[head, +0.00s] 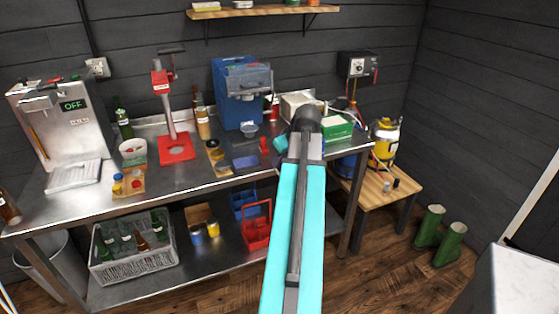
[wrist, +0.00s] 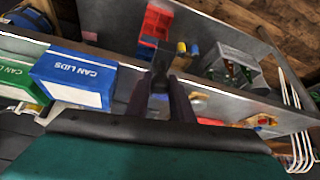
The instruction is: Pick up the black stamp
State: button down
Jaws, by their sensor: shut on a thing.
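My gripper (wrist: 158,98) shows in the wrist view with its two dark fingers closed on a small dark object, which looks like the black stamp (wrist: 160,68). The stamp sticks out beyond the fingertips, above the bench; its lower end is hard to make out. In the head view my turquoise arm reaches over the right part of the steel bench, and the fingers and the stamp are mostly hidden or too small to tell.
The steel bench (head: 102,192) carries a red capper (head: 176,148), a blue machine (head: 238,95) and a green can-lids box (head: 338,130). A blue can-lids box (wrist: 75,80) is close left of my gripper in the wrist view. A wooden stool (head: 405,187) stands right.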

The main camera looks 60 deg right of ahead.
dwell(0.5)
jog(key=c, duration=2.2)
grip_release()
jog(key=shift+c, duration=1.4)
jog(key=shift+o, duration=0.4)
